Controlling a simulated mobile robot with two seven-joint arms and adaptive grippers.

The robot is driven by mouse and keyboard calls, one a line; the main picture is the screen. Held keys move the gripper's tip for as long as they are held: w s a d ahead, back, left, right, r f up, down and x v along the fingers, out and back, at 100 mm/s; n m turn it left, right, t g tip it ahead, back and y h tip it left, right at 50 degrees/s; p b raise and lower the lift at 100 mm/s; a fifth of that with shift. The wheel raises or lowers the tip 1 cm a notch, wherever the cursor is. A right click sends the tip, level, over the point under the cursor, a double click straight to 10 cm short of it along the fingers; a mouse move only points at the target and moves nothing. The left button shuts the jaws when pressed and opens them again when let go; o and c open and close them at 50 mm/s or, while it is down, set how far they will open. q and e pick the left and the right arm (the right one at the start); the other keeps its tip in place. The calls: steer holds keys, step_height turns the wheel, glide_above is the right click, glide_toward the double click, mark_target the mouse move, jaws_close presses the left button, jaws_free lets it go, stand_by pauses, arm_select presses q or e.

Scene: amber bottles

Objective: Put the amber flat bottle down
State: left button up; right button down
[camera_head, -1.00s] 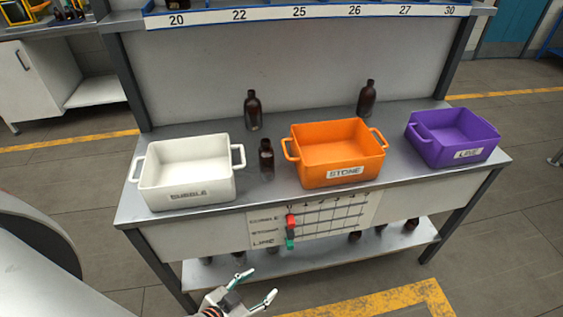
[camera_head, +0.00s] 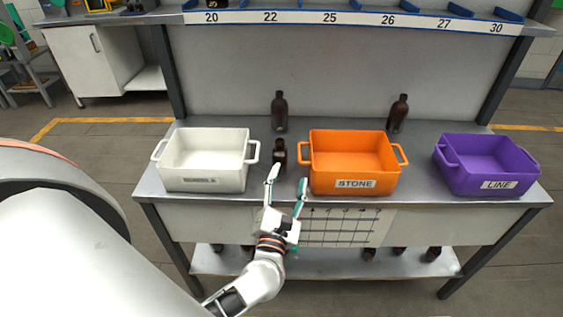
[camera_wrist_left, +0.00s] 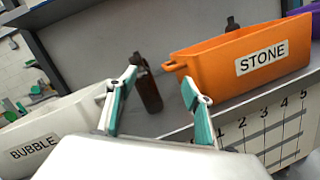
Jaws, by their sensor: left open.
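A small dark amber bottle (camera_head: 280,153) stands upright on the bench between the white and orange crates; it also shows in the left wrist view (camera_wrist_left: 149,90). Two more dark bottles stand at the back, one behind the gap (camera_head: 279,110) and one behind the orange crate (camera_head: 398,113). I cannot tell which is the flat one. My left gripper (camera_head: 287,181) is open and empty at the bench's front edge, its fingers pointing toward the small bottle. In the left wrist view the bottle appears between the open fingertips (camera_wrist_left: 160,79), beyond them. My right gripper is not in view.
A white crate marked BUBBLE (camera_head: 206,184), an orange crate marked STONE (camera_head: 322,184) and a purple crate marked LINE (camera_head: 455,181) stand on the grey bench (camera_head: 420,190). Several bottles lie or stand on the lower shelf (camera_head: 320,264). A numbered rack (camera_head: 350,18) spans above.

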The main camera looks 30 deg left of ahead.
mark_target(280, 161)
arm_select(q)
steer(key=a+n+g+y, duration=0.1)
steer(key=n, duration=0.1)
steer(key=a+f+n+g, duration=0.1)
steer(key=n, duration=0.2)
steer(key=w+a+f+n+g+y, duration=0.1)
steer(key=n, duration=0.2)
steer(key=shift+a+f+y, duration=0.2)
steer(key=shift+a+y, duration=0.1)
steer(key=shift+w+a+f+n+g, duration=0.1)
steer(key=shift+w+a+n+g, duration=0.1)
steer(key=shift+n+g, duration=0.15)
steer(key=p+x, duration=0.1)
steer(key=x, duration=0.6)
steer(key=shift+w, duration=0.2)
steer(key=shift+c, duration=0.2)
steer(key=c, duration=1.4)
steer(key=shift+o, duration=0.2)
